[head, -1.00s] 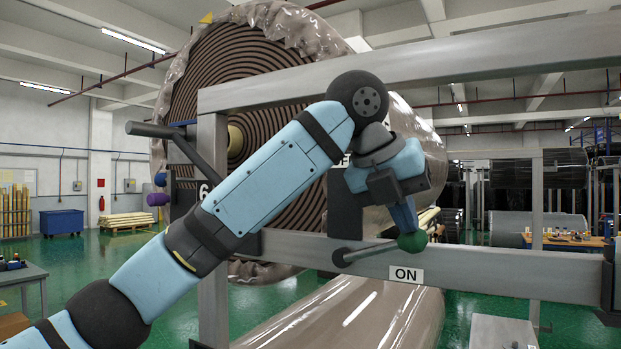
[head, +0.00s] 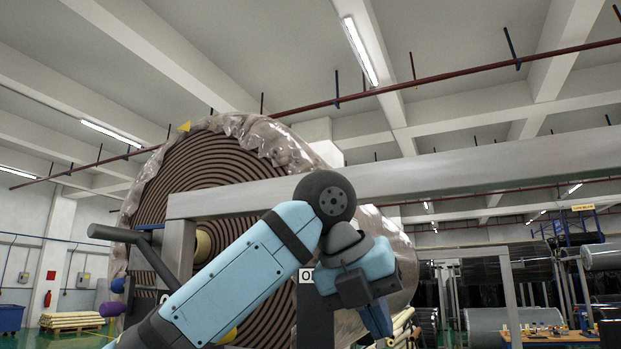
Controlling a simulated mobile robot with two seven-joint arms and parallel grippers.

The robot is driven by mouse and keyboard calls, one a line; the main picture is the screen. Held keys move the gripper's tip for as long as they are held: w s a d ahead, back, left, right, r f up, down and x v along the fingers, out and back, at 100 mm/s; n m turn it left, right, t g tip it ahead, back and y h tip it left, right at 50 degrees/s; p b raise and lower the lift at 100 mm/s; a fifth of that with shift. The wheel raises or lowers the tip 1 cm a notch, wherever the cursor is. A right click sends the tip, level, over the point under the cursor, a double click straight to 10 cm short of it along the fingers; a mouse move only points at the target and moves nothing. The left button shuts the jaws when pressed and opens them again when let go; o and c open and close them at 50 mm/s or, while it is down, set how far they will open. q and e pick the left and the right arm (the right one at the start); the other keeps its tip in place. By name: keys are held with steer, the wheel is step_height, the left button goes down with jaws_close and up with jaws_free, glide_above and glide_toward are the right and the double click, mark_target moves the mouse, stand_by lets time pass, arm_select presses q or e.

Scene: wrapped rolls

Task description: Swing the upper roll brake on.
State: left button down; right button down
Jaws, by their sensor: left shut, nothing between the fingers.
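The large wrapped roll (head: 165,195) stands behind a grey steel frame (head: 450,170), its brown spiral end facing me. My left arm crosses in front of both. My left gripper (head: 378,322) points down at the bottom edge, shut and empty, with its tips near or past the picture's edge. The lever with the green ball and the ON label are out of view now, apart from perhaps a sliver of green below the gripper. A small white label (head: 305,270) beside my arm shows only part of a letter. My right gripper is not in view.
A dark bar handle (head: 112,233) juts left from the frame post (head: 180,250). A blue ball (head: 118,285) and a purple knob (head: 110,309) sit below it. Above the top beam is open air.

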arm_select(q)
steer(key=d+b+v, duration=0.1)
steer(key=v, duration=2)
steer(key=shift+s+r+b, duration=0.4)
